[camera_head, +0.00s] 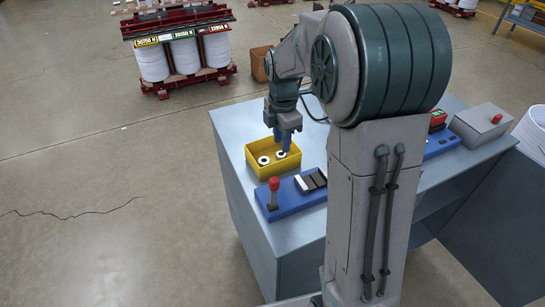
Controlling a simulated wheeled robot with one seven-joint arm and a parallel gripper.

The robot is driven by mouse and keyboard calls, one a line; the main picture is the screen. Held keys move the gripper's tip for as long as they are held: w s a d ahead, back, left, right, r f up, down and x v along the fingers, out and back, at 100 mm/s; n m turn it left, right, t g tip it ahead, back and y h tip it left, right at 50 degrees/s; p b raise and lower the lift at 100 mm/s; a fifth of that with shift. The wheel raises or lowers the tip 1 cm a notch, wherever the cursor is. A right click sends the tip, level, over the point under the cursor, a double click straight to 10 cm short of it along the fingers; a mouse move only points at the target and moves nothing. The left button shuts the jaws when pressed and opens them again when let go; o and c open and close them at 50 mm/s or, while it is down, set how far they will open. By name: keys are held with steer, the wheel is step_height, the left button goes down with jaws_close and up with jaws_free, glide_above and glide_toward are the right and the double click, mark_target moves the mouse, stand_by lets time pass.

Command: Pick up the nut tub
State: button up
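The nut tub looks to be the yellow open-topped box (261,172) near the far left edge of the grey-blue bench (243,208). A few small white ring-shaped pieces (264,161) with dark centres lie inside it. My gripper (284,147) points down with its blue fingers over the tub's right part. Its tips overlap the tub's inside and far wall in the picture. I cannot tell whether they touch anything. The finger gap is too small to read, so open or shut is unclear.
A blue block (291,197) with a red-topped peg (274,186) and dark and white bars stands just in front of the tub. My arm hides the bench's middle.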

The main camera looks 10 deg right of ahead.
mark_target(281, 172)
step_height(281, 172, down, 10)
steer(key=shift+d+f+p, duration=0.1)
steer(key=shift+f+p, duration=0.05)
steer(key=shift+p, duration=0.5)
jaws_close()
